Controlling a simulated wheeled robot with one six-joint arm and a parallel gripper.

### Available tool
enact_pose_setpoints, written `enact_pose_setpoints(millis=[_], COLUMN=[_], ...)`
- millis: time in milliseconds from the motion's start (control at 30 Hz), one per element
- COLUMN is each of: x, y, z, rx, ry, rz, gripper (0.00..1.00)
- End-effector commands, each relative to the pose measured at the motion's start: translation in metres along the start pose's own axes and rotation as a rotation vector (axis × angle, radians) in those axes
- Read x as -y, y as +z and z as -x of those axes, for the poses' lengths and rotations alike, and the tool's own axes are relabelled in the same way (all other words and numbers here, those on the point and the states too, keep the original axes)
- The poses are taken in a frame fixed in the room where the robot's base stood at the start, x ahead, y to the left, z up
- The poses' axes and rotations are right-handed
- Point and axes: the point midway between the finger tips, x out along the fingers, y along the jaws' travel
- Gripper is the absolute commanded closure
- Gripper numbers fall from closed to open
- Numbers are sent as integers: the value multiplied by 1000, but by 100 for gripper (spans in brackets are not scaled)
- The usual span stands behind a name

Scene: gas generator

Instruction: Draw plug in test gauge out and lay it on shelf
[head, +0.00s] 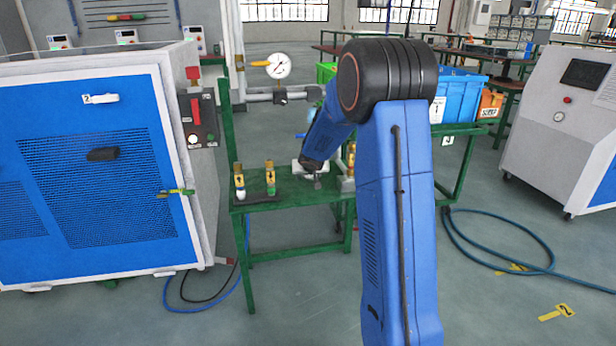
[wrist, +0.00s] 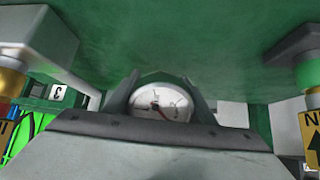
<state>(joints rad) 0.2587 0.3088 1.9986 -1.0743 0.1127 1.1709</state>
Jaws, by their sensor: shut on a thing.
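The plug-in test gauge, with a round white dial and a red needle, shows in the wrist view (wrist: 160,104). My gripper (wrist: 160,88) is shut on it, with a dark jaw at each side of the dial. The gauge's stem is hidden. In the head view my gripper (head: 312,168) points down over the green shelf (head: 292,198), and a small grey part (head: 317,183) shows under it. I cannot tell whether the gauge touches anything. The shelf (wrist: 190,35) fills the top of the wrist view.
Two brass valves (head: 240,182) (head: 270,178) stand on a dark base at the shelf's left. Another brass fitting (head: 351,160) stands by a grey block right of my gripper. A pipe-mounted gauge (head: 278,66) is behind. A blue crate (head: 458,98) stands right. The shelf's front middle looks clear.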

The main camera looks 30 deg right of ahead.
Motion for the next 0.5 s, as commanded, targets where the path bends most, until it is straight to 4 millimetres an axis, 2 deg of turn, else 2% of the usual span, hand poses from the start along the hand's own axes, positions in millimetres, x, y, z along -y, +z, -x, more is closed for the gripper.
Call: enact_pose_setpoints(millis=[67,100,167,500], x=[0,0,0,0], y=[0,0,0,0], z=[0,0,0,1], rx=[-1,-1,-1,0], ry=[0,0,0,0], rz=[0,0,0,0], gripper=[91,43,29,29])
